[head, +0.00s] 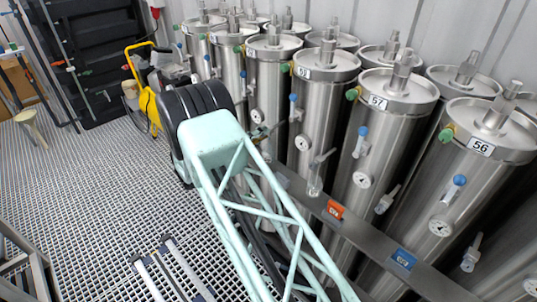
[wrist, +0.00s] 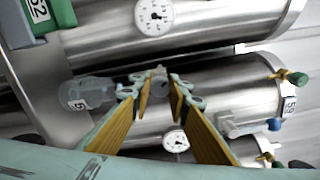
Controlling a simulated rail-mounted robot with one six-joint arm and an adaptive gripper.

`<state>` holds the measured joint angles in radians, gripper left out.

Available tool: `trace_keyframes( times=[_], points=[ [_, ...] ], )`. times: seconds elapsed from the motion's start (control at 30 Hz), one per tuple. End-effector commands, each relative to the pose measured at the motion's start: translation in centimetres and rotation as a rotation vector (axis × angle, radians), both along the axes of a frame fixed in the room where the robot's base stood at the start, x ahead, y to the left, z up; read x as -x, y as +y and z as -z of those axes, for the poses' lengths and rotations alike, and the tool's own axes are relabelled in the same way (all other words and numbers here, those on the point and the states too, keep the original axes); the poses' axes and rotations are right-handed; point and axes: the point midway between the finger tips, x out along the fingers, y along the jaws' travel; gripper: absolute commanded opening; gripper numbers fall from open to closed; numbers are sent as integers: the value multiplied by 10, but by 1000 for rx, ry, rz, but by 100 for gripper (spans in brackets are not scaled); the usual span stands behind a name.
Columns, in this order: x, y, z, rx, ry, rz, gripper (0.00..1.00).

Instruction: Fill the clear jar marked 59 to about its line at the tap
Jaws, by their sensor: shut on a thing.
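In the wrist view, the clear jar (wrist: 92,92) stands by the rail, left of my fingers. Its white label shows a 5; the rest is cut off or hidden. I cannot make out its line or a water level. The steel vessel marked 59 (wrist: 235,85) lies behind my gripper. My gripper (wrist: 155,88) is closed on a small grey part between its tips, which looks like the tap (wrist: 159,78) of that vessel. The left finger overlaps the jar's top end. In the head view, my arm hides most of the gripper and this jar.
Steel vessels stand in a close row, including the one marked 57 (head: 388,135) and the one marked 56 (head: 475,185). A rail (head: 365,235) runs before them with an orange block (head: 335,209) and a blue block (head: 403,258). The grating floor (head: 80,190) at left is mostly clear.

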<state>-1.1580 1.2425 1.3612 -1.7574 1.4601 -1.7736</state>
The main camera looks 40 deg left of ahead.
Motion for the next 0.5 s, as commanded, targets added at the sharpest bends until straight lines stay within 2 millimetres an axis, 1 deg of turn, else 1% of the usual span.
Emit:
trace_keyframes(
  times=[0.5],
  points=[
    [0,0,-1,37,7,-1,7]
  ],
)
